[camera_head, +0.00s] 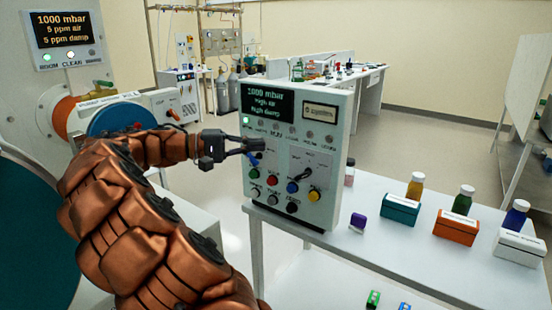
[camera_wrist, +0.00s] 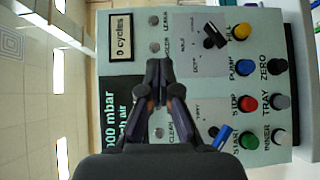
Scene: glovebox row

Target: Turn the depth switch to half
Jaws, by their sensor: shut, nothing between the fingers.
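The control panel (camera_head: 330,130) stands upright at the front left of a white table. The black lever knob that I take for the depth switch (camera_wrist: 214,38) is in the upper right of the wrist view, beside small print partly reading "DEPT". It also shows in the head view (camera_head: 304,173), right of centre on the panel, its lever slanted. The setting marks around it are too small to read surely. My gripper (camera_head: 260,145) is shut and empty, in front of the panel's left part. In the wrist view my fingertips (camera_wrist: 159,68) lie left of the knob, apart from it.
A blue lever (camera_wrist: 222,137) sits on the same panel, with several coloured push buttons (camera_wrist: 248,102) below the levers. Boxes and bottles, among them an orange box (camera_head: 456,228), stand on the table (camera_head: 385,255) to the right.

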